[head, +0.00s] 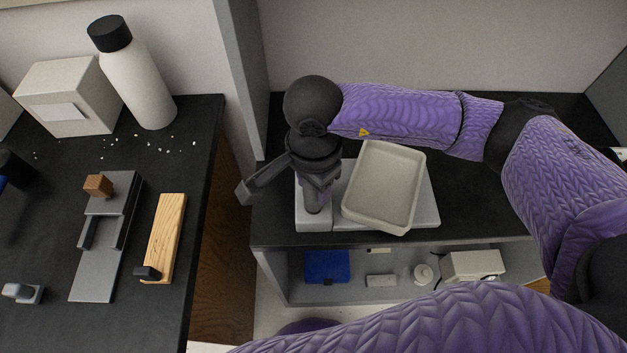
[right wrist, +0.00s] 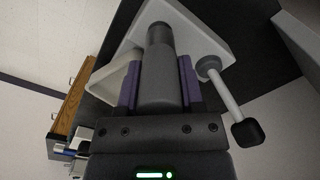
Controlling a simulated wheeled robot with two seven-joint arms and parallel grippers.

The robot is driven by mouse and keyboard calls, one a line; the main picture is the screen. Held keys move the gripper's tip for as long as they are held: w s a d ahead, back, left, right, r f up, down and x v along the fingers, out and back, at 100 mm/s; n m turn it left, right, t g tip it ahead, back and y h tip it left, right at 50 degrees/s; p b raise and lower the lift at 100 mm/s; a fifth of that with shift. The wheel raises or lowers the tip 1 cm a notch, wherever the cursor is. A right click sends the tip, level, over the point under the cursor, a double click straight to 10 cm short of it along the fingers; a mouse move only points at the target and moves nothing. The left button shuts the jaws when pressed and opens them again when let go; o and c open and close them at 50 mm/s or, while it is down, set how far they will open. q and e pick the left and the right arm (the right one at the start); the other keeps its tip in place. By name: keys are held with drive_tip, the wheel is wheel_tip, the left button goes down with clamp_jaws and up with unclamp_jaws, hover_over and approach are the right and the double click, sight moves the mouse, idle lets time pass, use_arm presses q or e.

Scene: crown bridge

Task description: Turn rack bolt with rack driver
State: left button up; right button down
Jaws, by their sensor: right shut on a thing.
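My right gripper (head: 316,188) is shut on a grey cylindrical tool, which I take to be the rack driver (right wrist: 159,75). In the right wrist view its dark purple fingers grip the cylinder from both sides. The driver's narrower dark end points at a pale grey block (head: 313,219), which also shows in the wrist view (right wrist: 195,33). A rack bolt cannot be made out; the driver and gripper hide that spot, and I cannot tell whether the driver touches it. My left gripper is not in view.
A beige tray (head: 384,187) lies tilted just right of the driver. In the wrist view, a pale rod (right wrist: 226,90) with a black knob stands close to the gripper. A grey partition (head: 240,75) rises at the left. A shelf below holds a blue box (head: 327,265).

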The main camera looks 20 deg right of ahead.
drive_tip(key=shift+r+p, duration=1.05)
drive_tip(key=shift+r, duration=0.75)
drive_tip(key=d+r+n, duration=0.5)
drive_tip(key=r+n, duration=0.2)
drive_tip(key=n, duration=0.5)
drive_tip(key=shift+w+r+n, duration=0.25)
drive_tip(key=shift+w+n, duration=0.05)
drive_tip(key=shift+w, duration=0.1)
